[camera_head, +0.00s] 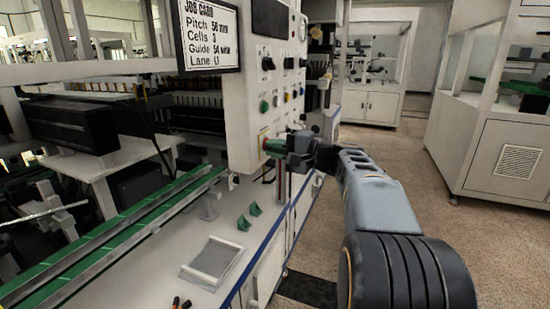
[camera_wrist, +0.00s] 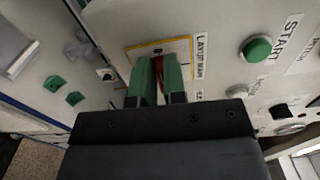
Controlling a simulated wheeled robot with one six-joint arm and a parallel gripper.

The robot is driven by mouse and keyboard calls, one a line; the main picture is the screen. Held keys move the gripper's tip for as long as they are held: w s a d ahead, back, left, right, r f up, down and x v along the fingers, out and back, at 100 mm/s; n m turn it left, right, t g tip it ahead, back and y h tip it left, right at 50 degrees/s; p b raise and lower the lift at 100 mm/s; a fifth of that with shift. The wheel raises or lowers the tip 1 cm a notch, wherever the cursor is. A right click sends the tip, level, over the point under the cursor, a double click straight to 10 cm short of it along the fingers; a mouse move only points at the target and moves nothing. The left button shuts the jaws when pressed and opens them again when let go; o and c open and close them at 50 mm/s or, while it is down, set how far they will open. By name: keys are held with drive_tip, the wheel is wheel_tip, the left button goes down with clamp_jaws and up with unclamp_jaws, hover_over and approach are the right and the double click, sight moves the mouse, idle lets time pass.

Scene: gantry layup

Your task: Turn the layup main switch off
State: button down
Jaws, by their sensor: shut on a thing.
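The layup main switch (camera_wrist: 158,63) shows as a bit of red between my fingers in the wrist view. It sits on a yellow-bordered plate (camera_wrist: 132,58) next to a label reading LAYUP MAIN. My gripper (camera_wrist: 159,75) has green fingers and is shut on the switch, one finger on each side. In the head view my gripper (camera_head: 268,145) reaches the lower part of the white control panel (camera_head: 240,100) from the right. The fingers hide most of the switch, so I cannot tell its position.
A green START button (camera_wrist: 257,48) and other knobs lie right of the switch in the wrist view. A job card (camera_head: 209,34) hangs on the panel. Green rails (camera_head: 120,235), a grey tray (camera_head: 211,262) and small green brackets (camera_head: 255,209) are on the bench. Floor is open at right.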

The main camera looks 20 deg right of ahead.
drive_tip(key=shift+n, duration=0.4)
drive_tip(key=c, duration=1.2)
unclamp_jaws()
drive_tip(key=p+v, duration=0.1)
drive_tip(key=v, duration=1.3)
drive_tip(key=shift+w, duration=0.1)
